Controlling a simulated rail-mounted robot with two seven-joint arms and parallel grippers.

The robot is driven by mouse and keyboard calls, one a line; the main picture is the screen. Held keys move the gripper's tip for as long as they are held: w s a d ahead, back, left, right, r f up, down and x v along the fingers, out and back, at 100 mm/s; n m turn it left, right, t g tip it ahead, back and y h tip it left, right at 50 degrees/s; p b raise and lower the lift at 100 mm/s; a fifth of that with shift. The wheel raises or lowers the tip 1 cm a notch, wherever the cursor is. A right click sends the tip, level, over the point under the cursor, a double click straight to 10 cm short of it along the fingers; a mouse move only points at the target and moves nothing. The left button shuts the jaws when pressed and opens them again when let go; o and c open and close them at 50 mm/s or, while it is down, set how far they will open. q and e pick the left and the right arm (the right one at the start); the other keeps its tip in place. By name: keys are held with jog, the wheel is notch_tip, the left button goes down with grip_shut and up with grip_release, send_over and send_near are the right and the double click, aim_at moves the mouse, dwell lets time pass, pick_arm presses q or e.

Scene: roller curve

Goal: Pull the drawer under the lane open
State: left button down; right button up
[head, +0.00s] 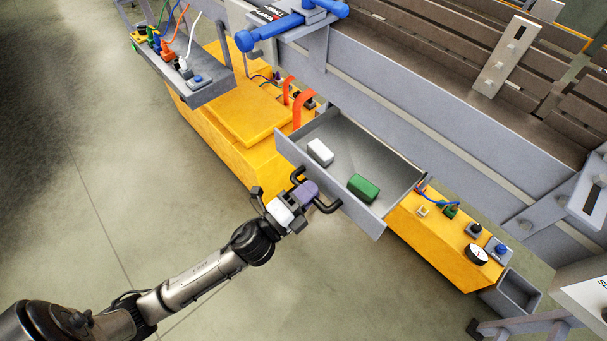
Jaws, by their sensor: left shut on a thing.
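The grey drawer (353,212) under the lane is pulled out and its inside shows. A white block (320,152) and a green block (363,187) lie in it. A dark bar handle (327,208) sits on its front face. My left gripper (308,190) is at the drawer front, shut on the handle; its fingers hide the handle's middle. My right gripper does not show.
The brown-slatted lane (420,65) with its grey side rail runs above the drawer. Yellow boxes (240,110) with cables stand on both sides of the drawer. A grey socket shelf (205,92) is at upper left. The floor in front is clear.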

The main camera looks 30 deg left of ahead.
pick_arm(q)
jog(key=shift+s+a, duration=0.1)
jog(key=shift+s, duration=0.35)
jog(key=c, duration=1.1)
grip_release()
jog(key=v, duration=1.3)
jog(key=shift+s+b, duration=0.3)
jog(key=shift+s, duration=0.1)
